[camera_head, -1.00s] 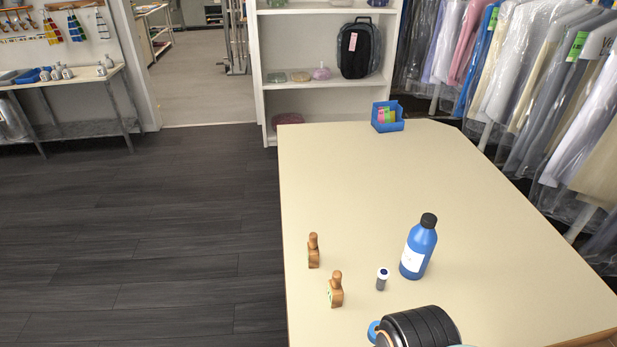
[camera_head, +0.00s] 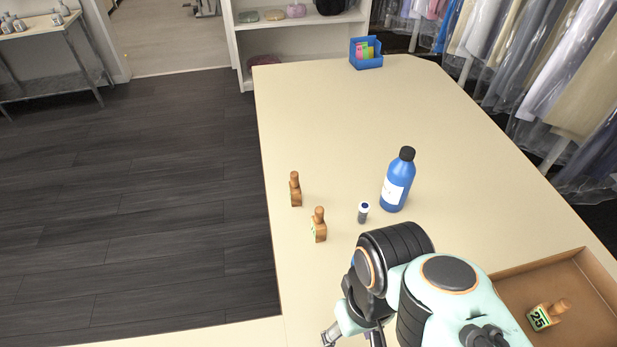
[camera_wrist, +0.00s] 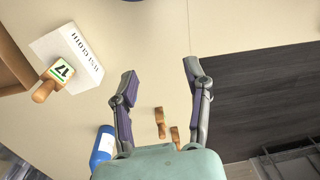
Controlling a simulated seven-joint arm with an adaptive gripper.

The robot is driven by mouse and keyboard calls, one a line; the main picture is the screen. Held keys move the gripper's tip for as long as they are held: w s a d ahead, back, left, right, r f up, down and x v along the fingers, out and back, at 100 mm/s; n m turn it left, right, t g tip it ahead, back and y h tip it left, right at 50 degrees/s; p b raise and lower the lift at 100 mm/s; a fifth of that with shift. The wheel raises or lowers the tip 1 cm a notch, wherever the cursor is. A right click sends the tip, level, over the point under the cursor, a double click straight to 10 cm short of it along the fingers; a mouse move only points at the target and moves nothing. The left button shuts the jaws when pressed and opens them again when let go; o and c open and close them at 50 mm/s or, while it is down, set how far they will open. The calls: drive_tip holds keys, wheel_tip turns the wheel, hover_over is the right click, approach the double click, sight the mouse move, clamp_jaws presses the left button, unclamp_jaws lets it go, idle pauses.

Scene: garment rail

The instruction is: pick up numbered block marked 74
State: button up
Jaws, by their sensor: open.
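No block with a readable 74 shows. A block reading 25 (camera_head: 543,316) lies in a brown tray at lower right. In the wrist view, a block that seems to read 17 (camera_wrist: 60,72) lies beside a white box. My gripper (camera_wrist: 160,72) is open and empty, its fingers spread above the table.
A blue bottle (camera_head: 397,182) and a small dark vial with a white cap (camera_head: 363,212) stand right of the two blocks. The brown tray (camera_head: 505,279) is at right. The white box (camera_wrist: 70,55) has printed lettering. A blue bin (camera_head: 366,54) stands at the far end; mid-table is clear.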

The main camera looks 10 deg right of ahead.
idle(0.3)
drive_tip(key=shift+o, duration=1.1)
